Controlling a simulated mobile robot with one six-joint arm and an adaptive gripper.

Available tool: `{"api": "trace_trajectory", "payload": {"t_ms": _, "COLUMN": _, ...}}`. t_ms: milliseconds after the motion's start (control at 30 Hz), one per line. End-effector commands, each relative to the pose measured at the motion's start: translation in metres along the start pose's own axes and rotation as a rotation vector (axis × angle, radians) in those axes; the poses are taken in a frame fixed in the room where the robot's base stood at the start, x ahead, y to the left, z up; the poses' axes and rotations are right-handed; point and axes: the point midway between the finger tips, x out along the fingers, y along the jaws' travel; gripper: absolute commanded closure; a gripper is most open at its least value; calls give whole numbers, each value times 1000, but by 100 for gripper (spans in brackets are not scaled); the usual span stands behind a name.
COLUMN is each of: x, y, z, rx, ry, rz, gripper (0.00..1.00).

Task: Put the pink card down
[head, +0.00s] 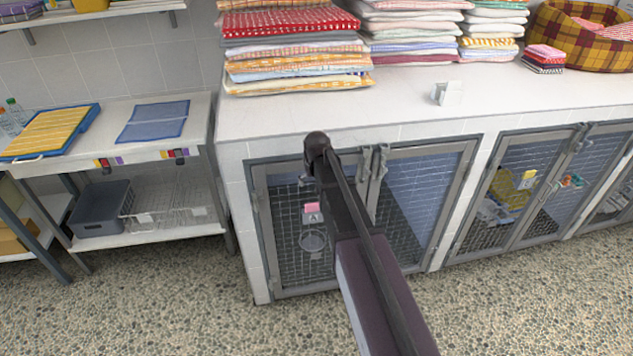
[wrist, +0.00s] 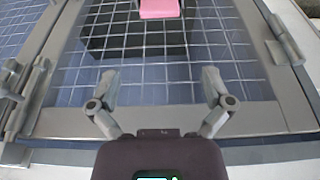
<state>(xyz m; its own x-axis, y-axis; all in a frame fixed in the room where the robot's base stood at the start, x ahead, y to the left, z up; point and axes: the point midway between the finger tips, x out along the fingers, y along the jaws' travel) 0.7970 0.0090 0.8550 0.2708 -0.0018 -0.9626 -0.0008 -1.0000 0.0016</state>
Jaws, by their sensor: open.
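The pink card (head: 312,207) shows in the head view at the left kennel door (head: 262,215), above a small white label marked with a letter. In the wrist view the pink card (wrist: 160,8) is at the top edge, partly cut off, in front of the wire mesh. My gripper (wrist: 160,78) is open, with nothing between its fingers. It is apart from the card, with the door mesh and frame in view beyond the fingers. In the head view my arm hides part of the kennel doors and the gripper itself cannot be made out.
Folded towels (head: 295,50) are stacked on the white counter (head: 400,98) above the kennels. A small white holder (head: 446,93) stands on the counter. A shelf unit (head: 150,92) with a blue mat is at left. The speckled floor (head: 190,310) in front is clear.

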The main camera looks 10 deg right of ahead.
Motion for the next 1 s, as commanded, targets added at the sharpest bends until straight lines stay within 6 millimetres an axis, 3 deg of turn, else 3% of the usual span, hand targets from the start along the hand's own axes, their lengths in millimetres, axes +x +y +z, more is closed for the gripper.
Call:
{"api": "trace_trajectory", "payload": {"t_ms": 267, "x": 0, "y": 0, "z": 1, "rx": 0, "ry": -1, "rz": 0, "gripper": 0}}
{"api": "trace_trajectory", "payload": {"t_ms": 467, "x": -7, "y": 2, "z": 31, "rx": 0, "ry": -28, "rz": 0, "gripper": 0}}
{"api": "trace_trajectory", "payload": {"t_ms": 567, "x": -15, "y": 3, "z": 64, "rx": 0, "ry": -60, "rz": 0, "gripper": 0}}
{"api": "trace_trajectory", "payload": {"t_ms": 900, "x": -51, "y": 8, "z": 204, "rx": 0, "ry": -212, "rz": -1, "gripper": 0}}
{"api": "trace_trajectory", "payload": {"t_ms": 1000, "x": -58, "y": 9, "z": 232, "rx": 0, "ry": -245, "rz": -2, "gripper": 0}}
